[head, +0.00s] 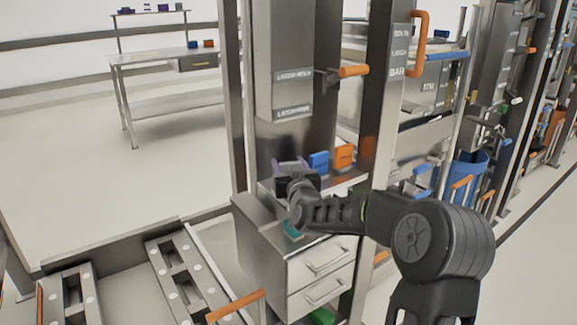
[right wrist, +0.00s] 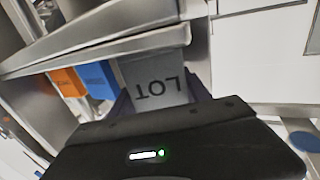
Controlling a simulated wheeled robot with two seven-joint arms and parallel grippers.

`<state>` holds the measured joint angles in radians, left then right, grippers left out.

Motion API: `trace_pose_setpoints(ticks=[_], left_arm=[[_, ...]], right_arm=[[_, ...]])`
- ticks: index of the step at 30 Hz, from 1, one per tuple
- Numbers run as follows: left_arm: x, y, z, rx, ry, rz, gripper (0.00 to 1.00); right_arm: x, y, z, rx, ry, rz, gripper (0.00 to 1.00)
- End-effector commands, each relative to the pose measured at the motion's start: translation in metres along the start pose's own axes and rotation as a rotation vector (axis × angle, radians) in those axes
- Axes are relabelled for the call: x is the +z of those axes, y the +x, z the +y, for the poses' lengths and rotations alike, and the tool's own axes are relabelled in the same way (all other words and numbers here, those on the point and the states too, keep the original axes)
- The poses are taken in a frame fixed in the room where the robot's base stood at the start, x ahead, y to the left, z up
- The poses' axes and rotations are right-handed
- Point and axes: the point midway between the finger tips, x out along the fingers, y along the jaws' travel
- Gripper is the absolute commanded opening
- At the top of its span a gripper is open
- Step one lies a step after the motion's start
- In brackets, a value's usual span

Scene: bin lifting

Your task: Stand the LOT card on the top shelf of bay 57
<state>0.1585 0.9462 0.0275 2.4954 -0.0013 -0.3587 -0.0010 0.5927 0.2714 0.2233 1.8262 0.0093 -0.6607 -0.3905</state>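The LOT card (right wrist: 155,85) is grey with dark lettering, upside down in the right wrist view. It sits between the two fingers of my right gripper (right wrist: 160,105), which appear to touch its side edges. In the head view my right gripper (head: 292,168) is at the shelf above the drawer cabinet, left of a blue card (head: 318,162) and an orange card (head: 343,157). The LOT card is mostly hidden there. I cannot tell if its lower edge rests on the shelf. My left gripper is not in view.
A drawer cabinet (head: 318,262) stands under the shelf. A metal post (head: 375,110) rises right of the orange card. The blue card (right wrist: 97,78) and orange card (right wrist: 67,82) stand close beside the LOT card.

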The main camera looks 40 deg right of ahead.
Motion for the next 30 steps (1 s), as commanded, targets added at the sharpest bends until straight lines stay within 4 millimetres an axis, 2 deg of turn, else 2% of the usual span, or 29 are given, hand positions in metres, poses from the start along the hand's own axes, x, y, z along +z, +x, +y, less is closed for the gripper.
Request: trace_pose_setpoints(ticks=[2,9,19,23,30], left_arm=[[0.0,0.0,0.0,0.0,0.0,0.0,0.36],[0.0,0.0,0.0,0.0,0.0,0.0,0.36],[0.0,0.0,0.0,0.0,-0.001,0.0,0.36],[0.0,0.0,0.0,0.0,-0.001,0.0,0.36],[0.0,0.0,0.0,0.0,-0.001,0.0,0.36]], right_arm=[[-0.001,0.0,0.0,0.0,0.0,0.001,0.61],[0.0,0.0,0.0,0.0,0.0,0.0,0.81],[0.0,-0.003,0.0,0.0,-0.001,-0.001,0.81],[0.0,-0.015,0.0,-0.001,-0.001,-0.001,0.81],[-0.001,-0.054,0.0,0.0,-0.001,0.0,0.81]])
